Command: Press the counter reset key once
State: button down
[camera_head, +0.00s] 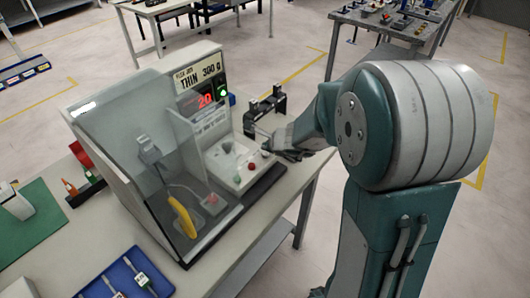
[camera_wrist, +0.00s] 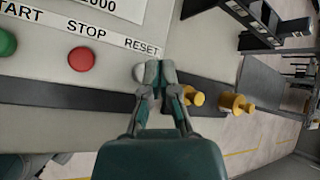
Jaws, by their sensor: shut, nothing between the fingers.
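The counter reset key is a small pale round button (camera_wrist: 139,72) under the word RESET in the wrist view. It sits right of the red STOP button (camera_wrist: 81,59) and the green START button (camera_wrist: 4,42). My gripper (camera_wrist: 161,72) is shut and empty, its fingertips just right of the key and overlapping its right edge in the picture. I cannot tell whether they touch it. In the head view my gripper (camera_head: 272,148) is at the right edge of the machine's control panel (camera_head: 222,158). The machine's red display (camera_head: 206,99) reads 20.
A clear-walled enclosure (camera_head: 120,125) stands left of the panel, with a yellow-handled thing (camera_head: 183,220) inside. Two yellow knobs (camera_wrist: 192,96) (camera_wrist: 236,103) stick out beside my fingers. A black bracket (camera_head: 264,107) stands behind my gripper. A blue tray (camera_head: 126,277) lies on the table in front.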

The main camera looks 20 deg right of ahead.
aim_at(267, 154)
jog(key=shift+f, duration=0.1)
jog(key=shift+f, duration=0.25)
jog(key=shift+s+f, duration=0.1)
jog(key=shift+f, duration=0.45)
dwell(0.7)
jog(key=shift+r, duration=1)
jog(key=shift+r, duration=2.5)
